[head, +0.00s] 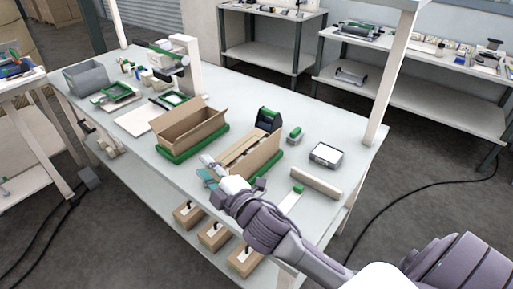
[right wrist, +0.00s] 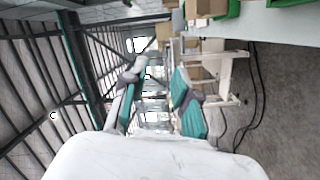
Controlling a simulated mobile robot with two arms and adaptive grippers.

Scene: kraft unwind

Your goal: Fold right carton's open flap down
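The right carton (head: 245,153) is a long brown box near the middle of the table, with its top panels nearly level and a lengthwise gap between them. Its near end is partly hidden by my right gripper (head: 208,169). That gripper has teal fingertips and is beside the carton's near left end; I cannot tell whether it touches. In the right wrist view its fingers (right wrist: 156,105) are spread with nothing between them. Brown box parts (right wrist: 204,8) show at that view's top edge. My left gripper is not in view.
A left carton (head: 188,130) with raised flaps stands on a green tray (head: 166,156). A dark and green tape dispenser (head: 268,118) stands behind the right carton. Small boxes (head: 214,234) sit on the lower shelf.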

